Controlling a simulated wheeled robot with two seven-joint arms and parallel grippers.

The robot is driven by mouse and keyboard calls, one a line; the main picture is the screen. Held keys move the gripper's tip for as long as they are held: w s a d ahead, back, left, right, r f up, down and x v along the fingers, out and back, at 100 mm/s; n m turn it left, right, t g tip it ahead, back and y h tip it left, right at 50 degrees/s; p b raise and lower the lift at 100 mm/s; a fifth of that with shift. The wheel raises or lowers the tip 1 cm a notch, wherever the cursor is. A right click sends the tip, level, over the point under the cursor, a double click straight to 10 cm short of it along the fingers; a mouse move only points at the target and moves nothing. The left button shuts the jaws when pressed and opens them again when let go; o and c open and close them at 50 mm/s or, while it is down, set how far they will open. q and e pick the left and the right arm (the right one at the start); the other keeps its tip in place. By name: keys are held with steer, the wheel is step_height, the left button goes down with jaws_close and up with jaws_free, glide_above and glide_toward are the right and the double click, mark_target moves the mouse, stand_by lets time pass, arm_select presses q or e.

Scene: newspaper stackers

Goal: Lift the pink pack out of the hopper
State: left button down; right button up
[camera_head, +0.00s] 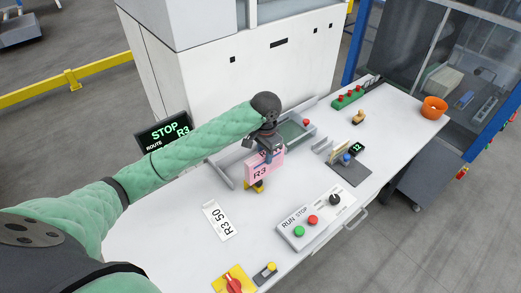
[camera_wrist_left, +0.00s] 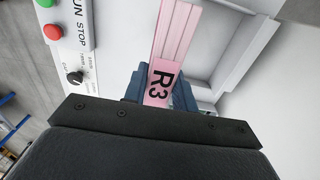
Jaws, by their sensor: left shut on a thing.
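The pink pack (camera_head: 262,167), marked R3, is in the head view near the middle of the white table. It also shows in the left wrist view (camera_wrist_left: 175,50), held between the blue fingers. My left gripper (camera_head: 267,147) is shut on the pack's upper part. The hopper (camera_head: 223,174) is a grey-walled tray on the table behind and beside the pack. The pack's lower edge appears in front of the hopper, above a small yellow and black item; its exact height is hard to tell. My right gripper is not in view.
A RUN/STOP panel (camera_head: 317,215) with green and red buttons stands at the front. A label reading R3 50 (camera_head: 222,222) lies to the left. A dark scale-like pad (camera_head: 349,168), an orange bowl (camera_head: 433,107) and a STOP R3 display (camera_head: 164,131) are around. A white machine (camera_head: 240,65) stands behind.

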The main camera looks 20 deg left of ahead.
arm_select(q)
steer(key=s+d, duration=0.5)
steer(key=d, duration=0.3)
steer(key=shift+s+d+r, duration=0.15)
steer(key=shift+d+r, duration=0.25)
stand_by(0.7)
